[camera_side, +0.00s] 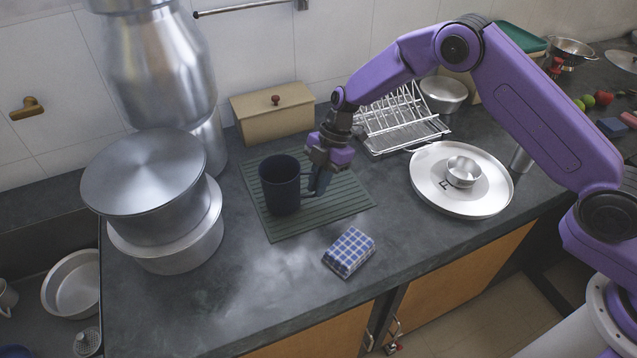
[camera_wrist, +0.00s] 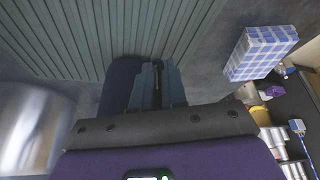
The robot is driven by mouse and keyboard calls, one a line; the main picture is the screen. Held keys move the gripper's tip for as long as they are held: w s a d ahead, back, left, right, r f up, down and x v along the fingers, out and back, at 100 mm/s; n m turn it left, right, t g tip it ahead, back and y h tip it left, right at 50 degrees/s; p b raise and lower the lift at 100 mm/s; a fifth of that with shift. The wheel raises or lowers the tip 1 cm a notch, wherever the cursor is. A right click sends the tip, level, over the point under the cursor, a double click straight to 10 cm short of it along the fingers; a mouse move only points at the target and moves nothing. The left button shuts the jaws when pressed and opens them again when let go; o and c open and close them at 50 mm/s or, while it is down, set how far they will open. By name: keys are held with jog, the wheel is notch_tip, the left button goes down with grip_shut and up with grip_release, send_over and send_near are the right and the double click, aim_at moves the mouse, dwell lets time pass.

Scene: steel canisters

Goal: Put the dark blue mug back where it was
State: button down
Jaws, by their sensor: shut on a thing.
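The dark blue mug (camera_side: 281,186) is upright over the left part of the ribbed green mat (camera_side: 338,207). I cannot tell whether its base touches the mat or is slightly above it. My gripper (camera_side: 317,182) is at the mug's right side in the side view, pointing down, and is shut on it, seemingly at the handle, which the fingers hide. In the wrist view, the fingers of my gripper (camera_wrist: 157,85) are close together, with part of the dark mug (camera_wrist: 119,76) beside and behind them. The mat (camera_wrist: 95,38) also shows there.
Large steel canisters (camera_side: 165,235) stand close left of the mat. A beige box (camera_side: 272,117) and a dish rack (camera_side: 405,125) are behind. A blue checked package (camera_side: 349,252) lies in front; a white round tray (camera_side: 435,188) with a small bowl is right.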

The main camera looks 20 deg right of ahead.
jog(key=shift+f, duration=0.25)
jog(key=c, duration=1.2)
grip_release()
jog(key=shift+f, duration=0.15)
jog(key=shift+o, duration=0.2)
jog(key=v, duration=1.2)
